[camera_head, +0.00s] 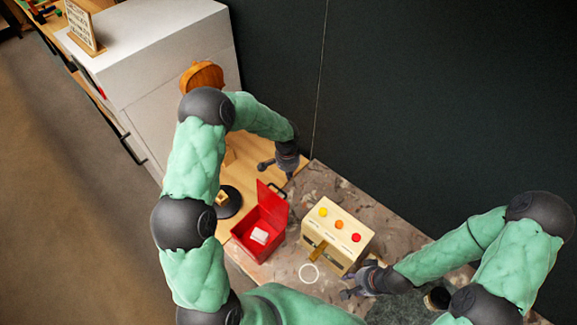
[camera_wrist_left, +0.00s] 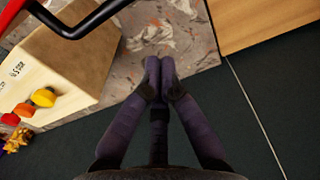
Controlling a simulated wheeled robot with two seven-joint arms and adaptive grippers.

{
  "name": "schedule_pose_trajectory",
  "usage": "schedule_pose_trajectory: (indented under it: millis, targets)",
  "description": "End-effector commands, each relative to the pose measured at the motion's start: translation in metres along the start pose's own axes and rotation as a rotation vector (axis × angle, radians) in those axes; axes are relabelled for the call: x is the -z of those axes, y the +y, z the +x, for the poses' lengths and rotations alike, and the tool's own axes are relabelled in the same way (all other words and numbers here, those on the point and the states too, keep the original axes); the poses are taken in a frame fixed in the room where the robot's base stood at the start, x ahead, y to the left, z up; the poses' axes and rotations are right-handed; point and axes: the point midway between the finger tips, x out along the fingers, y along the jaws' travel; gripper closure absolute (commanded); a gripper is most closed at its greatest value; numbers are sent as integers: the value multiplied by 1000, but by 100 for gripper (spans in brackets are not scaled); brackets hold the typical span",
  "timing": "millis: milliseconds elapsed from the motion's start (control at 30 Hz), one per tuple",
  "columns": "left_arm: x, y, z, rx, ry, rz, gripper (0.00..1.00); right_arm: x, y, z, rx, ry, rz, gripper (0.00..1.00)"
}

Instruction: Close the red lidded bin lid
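The red lidded bin (camera_head: 250,238) stands at the left part of the stone-patterned bench top, with a white item inside. Its red lid (camera_head: 271,203) is open and stands up at the back, with a black handle (camera_head: 279,190) at its top. My left gripper (camera_head: 289,174) is behind the raised lid, near the handle. In the left wrist view its fingertips (camera_wrist_left: 160,65) are together with nothing between them, and the black handle (camera_wrist_left: 75,30) is at upper left, apart from them. My right gripper (camera_head: 352,287) is low beside the wooden box; its finger gap is unclear.
A wooden box (camera_head: 337,225) with yellow, orange and red buttons stands right of the bin. A dark wall (camera_head: 400,110) rises behind the bench, and a white cabinet (camera_head: 160,60) stands at the back left.

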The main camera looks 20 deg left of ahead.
Motion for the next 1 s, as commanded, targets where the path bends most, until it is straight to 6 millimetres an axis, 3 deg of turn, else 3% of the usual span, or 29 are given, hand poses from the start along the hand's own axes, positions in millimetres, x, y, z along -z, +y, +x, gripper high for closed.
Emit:
schedule_pose_trajectory:
  millis: [100, 433, 1000]
  targets:
    - [-1, 1, 17, -2, -2, 0, 100, 0, -1, -2, 0, 0, 0, 60]
    - [-34, 0, 2, -1, 0, -1, 100, -1, -5, -14, 0, 0, 0, 60]
    - [-39, 0, 1, 0, 5, 0, 100, -1, -4, -13, 0, 0, 0, 60]
